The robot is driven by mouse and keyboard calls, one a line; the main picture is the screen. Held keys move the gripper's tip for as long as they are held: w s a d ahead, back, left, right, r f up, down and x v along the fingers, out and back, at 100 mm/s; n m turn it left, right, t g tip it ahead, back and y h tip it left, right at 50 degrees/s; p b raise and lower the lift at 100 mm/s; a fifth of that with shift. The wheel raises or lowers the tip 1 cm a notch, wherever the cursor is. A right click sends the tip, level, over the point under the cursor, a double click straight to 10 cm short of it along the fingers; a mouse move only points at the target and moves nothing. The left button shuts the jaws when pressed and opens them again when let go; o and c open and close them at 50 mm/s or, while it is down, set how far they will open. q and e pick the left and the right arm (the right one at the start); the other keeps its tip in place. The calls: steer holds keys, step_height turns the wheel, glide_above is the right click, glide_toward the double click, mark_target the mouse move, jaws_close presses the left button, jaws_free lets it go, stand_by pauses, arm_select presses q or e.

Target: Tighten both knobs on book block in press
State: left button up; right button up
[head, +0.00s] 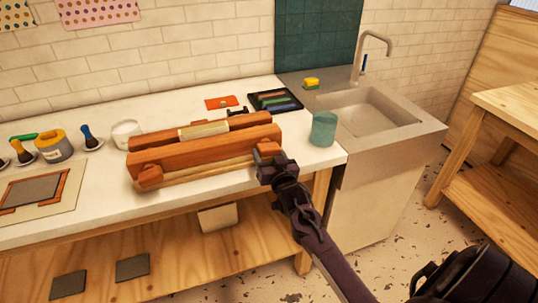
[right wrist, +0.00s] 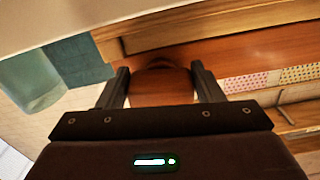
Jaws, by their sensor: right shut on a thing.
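The wooden press (head: 200,150) lies on the white counter, with a pale book block (head: 204,130) between its two reddish-brown beams. One round wooden knob (head: 150,175) sticks out at the front left of the press. My right gripper (head: 266,158) is at the front right end of the press, shut on the right knob. In the right wrist view the right knob (right wrist: 161,84) sits between the two dark fingers, against the press beam (right wrist: 235,55). In the head view the gripper mostly hides this knob. My left gripper is not in view.
A teal cup (head: 323,129) stands right of the press, near my right gripper. A dark tray (head: 275,101) with coloured bars lies behind. The sink (head: 365,112) is at the right.

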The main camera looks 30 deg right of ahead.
steer(key=shift+a+f, duration=0.15)
steer(key=shift+f, duration=0.25)
steer(key=o, duration=0.6)
steer(key=shift+s, duration=0.1)
steer(key=o, duration=0.4)
steer(key=shift+r, duration=0.4)
steer(key=shift+c, duration=0.2)
steer(key=shift+s, duration=0.1)
steer(key=shift+s+f, duration=0.15)
steer(key=shift+s, duration=0.15)
steer(key=b+v, duration=0.1)
steer(key=v, duration=0.6)
steer(key=shift+a, duration=0.1)
